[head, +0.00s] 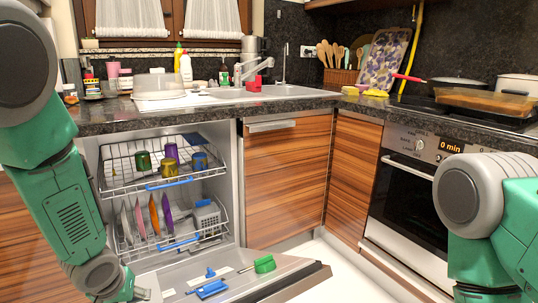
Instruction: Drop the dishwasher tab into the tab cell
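The dishwasher is open, with its door (303,275) folded down in front. A blue part (212,289) lies on the inner face of the door, with a smaller blue piece (210,272) just behind it; this looks like the tab cell. A green piece (264,264) with a thin rod sits to the right on the door. I cannot make out a dishwasher tab for certain. My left gripper (140,294) is only partly visible at the bottom edge, left of the blue part; its fingers are too unclear to read. My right gripper is out of the picture.
The upper rack (120,182) holds several cups, and the lower rack (128,243) holds plates and a grey cutlery basket (207,217). The countertop (100,117) overhangs them. The oven (407,190) stands at right. Floor (345,278) is clear right of the door.

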